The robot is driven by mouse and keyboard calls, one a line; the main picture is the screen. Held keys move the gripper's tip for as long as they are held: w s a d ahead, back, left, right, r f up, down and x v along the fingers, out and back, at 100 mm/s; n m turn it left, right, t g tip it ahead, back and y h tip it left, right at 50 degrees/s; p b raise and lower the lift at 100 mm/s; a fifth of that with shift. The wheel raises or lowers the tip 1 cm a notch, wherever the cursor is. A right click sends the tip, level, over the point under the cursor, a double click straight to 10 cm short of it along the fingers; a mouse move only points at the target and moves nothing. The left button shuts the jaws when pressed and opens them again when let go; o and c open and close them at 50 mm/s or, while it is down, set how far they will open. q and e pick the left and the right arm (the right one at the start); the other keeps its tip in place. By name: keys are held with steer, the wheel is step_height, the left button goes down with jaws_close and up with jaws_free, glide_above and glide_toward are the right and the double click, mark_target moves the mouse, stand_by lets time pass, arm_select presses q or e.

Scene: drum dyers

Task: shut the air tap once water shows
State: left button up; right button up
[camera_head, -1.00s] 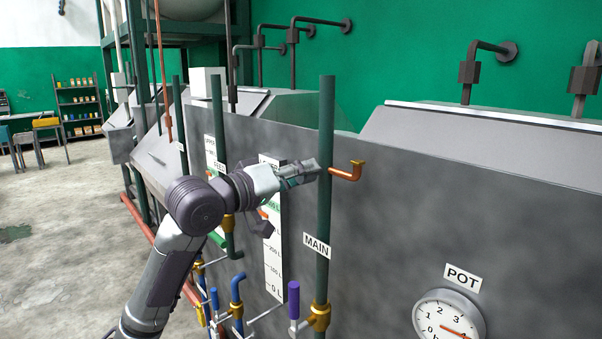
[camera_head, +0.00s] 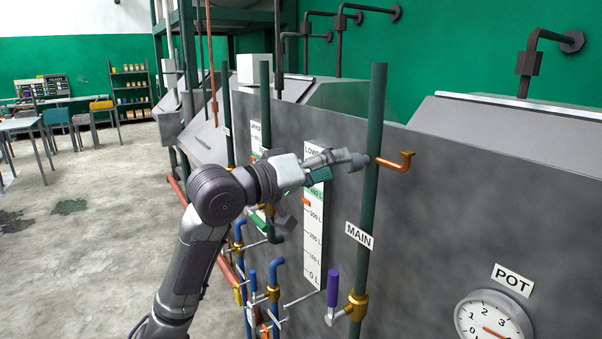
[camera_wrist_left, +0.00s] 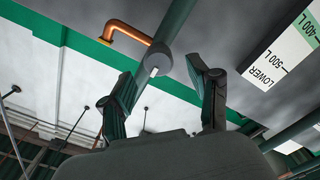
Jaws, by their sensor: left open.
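A short copper spout (camera_head: 396,164) with an upturned brass mouth sticks out from the upper part of the green MAIN pipe (camera_head: 369,205). No water shows at its mouth. In the left wrist view the copper spout (camera_wrist_left: 128,33) leads to a round grey fitting (camera_wrist_left: 158,62) with a pale stem pointing towards me. My left gripper (camera_head: 345,159) reaches in from the left, close to the pipe at spout height. In its wrist view the left gripper (camera_wrist_left: 161,74) is open, with one finger on each side of the stem. Contact cannot be told. My right gripper is out of view.
A purple-handled lever (camera_head: 333,290) sits low beside the MAIN pipe. The LOWER level scale (camera_head: 314,225) stands behind my wrist. The POT gauge (camera_head: 493,318) is at bottom right. Blue-handled valves and pipes crowd below my arm. The floor at left is open.

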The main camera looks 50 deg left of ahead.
arm_select(q)
steer(key=s, duration=0.7)
steer(key=shift+s+a, duration=0.35)
